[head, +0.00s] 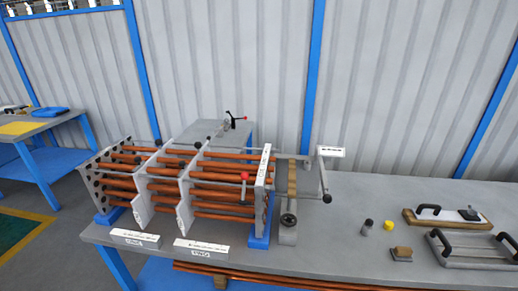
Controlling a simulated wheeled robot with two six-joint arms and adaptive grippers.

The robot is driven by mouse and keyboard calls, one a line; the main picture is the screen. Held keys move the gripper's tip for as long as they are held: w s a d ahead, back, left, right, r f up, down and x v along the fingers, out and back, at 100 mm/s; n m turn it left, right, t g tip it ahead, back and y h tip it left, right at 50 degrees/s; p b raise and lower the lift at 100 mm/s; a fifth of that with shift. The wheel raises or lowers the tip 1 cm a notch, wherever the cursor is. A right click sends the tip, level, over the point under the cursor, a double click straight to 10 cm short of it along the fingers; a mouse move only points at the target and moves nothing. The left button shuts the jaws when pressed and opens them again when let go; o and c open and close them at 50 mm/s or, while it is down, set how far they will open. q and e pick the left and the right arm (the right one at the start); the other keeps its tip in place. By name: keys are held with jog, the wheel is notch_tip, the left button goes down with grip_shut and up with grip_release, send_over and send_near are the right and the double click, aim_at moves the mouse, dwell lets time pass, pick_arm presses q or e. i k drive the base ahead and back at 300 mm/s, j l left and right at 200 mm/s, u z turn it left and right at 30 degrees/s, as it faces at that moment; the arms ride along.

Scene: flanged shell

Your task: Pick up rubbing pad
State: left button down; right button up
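A small grey block with a brown top (402,252) lies on the grey workbench (350,240) at the right; it may be the rubbing pad, but I cannot tell for sure. Behind it lies a flat board (470,225) with a brown edge, a light top and a black handle. Neither of my grippers shows in the head view. Nothing is seen touching the block or the board.
A tube bundle of copper rods (215,190) in grey plates fills the bench's left part. A crank stand (323,185), a dark cylinder (367,227), a yellow cap (389,225) and a black-handled frame (480,247) stand right of it. Clear bench lies around the block.

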aim_at(403, 254)
jog(key=z, duration=1.3)
jog(key=u, duration=2.1)
jog(key=z, duration=2.1)
